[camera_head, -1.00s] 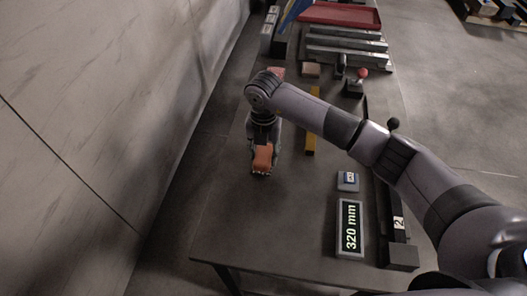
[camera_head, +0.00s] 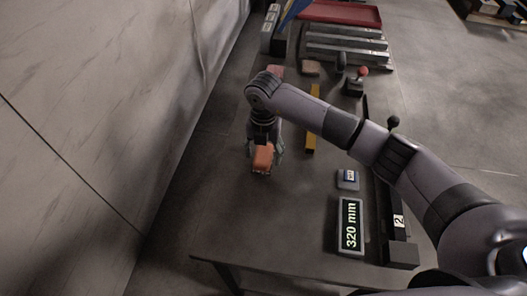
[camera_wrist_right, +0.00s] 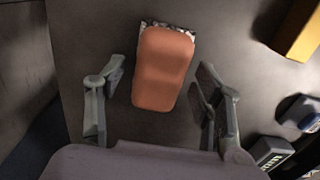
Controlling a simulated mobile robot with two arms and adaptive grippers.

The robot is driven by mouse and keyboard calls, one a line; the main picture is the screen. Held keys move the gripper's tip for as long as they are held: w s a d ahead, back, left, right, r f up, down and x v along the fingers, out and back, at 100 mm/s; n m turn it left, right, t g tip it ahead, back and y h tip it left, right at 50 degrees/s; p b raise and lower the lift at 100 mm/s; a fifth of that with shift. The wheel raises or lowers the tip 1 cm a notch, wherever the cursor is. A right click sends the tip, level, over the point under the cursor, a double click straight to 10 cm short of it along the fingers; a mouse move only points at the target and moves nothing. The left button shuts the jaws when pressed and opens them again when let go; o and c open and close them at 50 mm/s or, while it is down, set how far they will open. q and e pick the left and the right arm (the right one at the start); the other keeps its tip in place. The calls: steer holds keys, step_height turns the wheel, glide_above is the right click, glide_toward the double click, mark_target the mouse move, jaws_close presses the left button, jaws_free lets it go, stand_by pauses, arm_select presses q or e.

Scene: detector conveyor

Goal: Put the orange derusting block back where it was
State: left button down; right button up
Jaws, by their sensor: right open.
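The orange derusting block (camera_head: 263,157) lies on the grey table at the left of the workspace, below my right wrist in the head view. In the right wrist view the orange block (camera_wrist_right: 163,68) sits between and ahead of my fingers, with a pale speckled edge showing at its far end. My right gripper (camera_wrist_right: 158,92) is open, one finger on each side of the block with a gap on both sides. In the head view my right gripper (camera_head: 264,148) is just over the block. My left gripper is not in view.
A yellow bar (camera_head: 312,118) lies right of the gripper. A display reading 320 mm (camera_head: 350,226) and a small device (camera_head: 348,179) are nearer. A red-knobbed box (camera_head: 355,84), metal bars (camera_head: 345,45) and a red tray (camera_head: 342,13) are at the back. The front-left table is clear.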

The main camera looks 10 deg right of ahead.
mark_target(264, 153)
steer(key=shift+r, duration=0.6)
step_height(264, 153, up, 11)
steer(key=b, duration=0.2)
